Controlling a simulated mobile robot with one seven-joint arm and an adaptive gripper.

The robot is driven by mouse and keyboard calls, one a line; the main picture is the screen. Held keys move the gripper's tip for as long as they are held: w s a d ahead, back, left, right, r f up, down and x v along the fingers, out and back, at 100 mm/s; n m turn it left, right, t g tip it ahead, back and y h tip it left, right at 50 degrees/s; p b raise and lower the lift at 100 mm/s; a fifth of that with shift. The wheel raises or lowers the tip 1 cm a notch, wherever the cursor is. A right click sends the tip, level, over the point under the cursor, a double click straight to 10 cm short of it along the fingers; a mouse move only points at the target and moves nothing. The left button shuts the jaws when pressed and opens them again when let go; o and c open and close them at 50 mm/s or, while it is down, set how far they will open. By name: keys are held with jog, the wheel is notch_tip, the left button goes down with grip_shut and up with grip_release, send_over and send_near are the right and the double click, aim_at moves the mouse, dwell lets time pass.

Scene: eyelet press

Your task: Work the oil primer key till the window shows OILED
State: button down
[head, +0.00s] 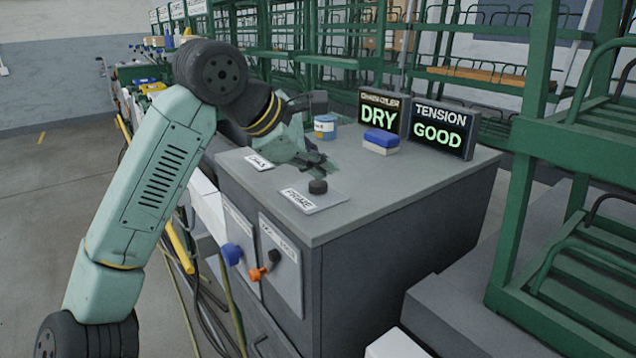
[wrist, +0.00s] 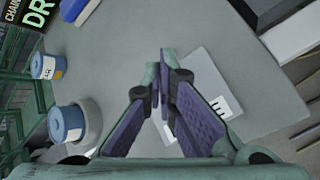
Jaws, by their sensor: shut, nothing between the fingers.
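The chain oiler window (head: 378,112) reads DRY in green letters. A black round knob (head: 317,187), the primer key, stands on a pale plate labelled PRIME (head: 328,200) on the grey cabinet top. My gripper (head: 316,163) is shut and empty, just behind the key in the head view; I cannot tell whether it touches it. In the wrist view my gripper's fingertips (wrist: 164,54) meet over the grey top, beside the pale plate (wrist: 206,100). The fingers cover part of that plate, and I cannot make out the key there.
A second window (head: 439,132) reads TENSION GOOD. A blue-and-white block (head: 381,142) and a blue tin (head: 325,128) stand near the windows. A blue knob (head: 232,254) and an orange lever (head: 258,273) stick out from the cabinet's front. Green racks stand behind and right.

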aim_at(320, 185)
jog(key=shift+f+b, duration=0.45)
jog(key=shift+f, duration=0.15)
dwell(0.4)
jog(key=shift+r, duration=0.1)
jog(key=shift+r+p, duration=0.75)
jog(key=shift+r, duration=0.15)
jog(key=shift+r, duration=0.1)
notch_tip(320, 185, up, 5)
jog(key=p, duration=0.4)
dwell(0.6)
